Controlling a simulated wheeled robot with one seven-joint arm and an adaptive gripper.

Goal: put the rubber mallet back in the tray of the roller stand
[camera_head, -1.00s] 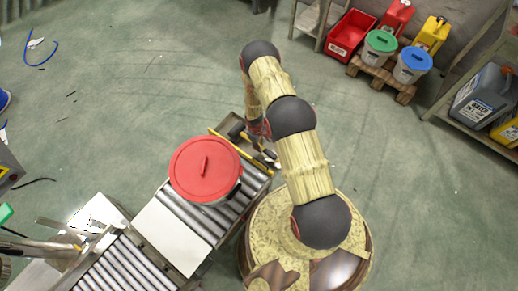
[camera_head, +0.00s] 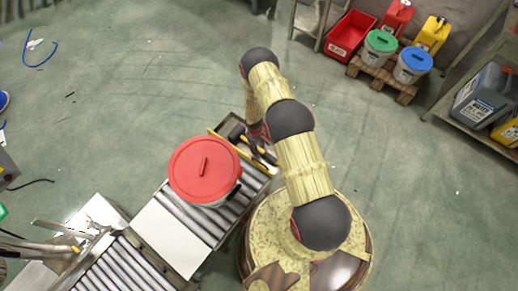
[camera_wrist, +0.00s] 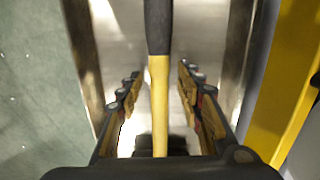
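The rubber mallet has a yellow handle (camera_wrist: 159,95) with a black section. In the wrist view it lies lengthwise along the metal tray (camera_wrist: 112,30). My gripper (camera_wrist: 160,82) is open, with one finger on each side of the handle and a gap on both sides. In the head view the dark mallet head (camera_head: 237,132) shows in the tray (camera_head: 230,121) at the far end of the roller stand (camera_head: 232,212). My arm partly hides the tray and most of my gripper there.
A pot with a red lid (camera_head: 205,170) stands on the rollers close to the tray. A yellow rail (camera_wrist: 290,85) runs along the tray's right side in the wrist view. Containers stand on a pallet (camera_head: 385,82) at the back right. Green floor lies open on the left.

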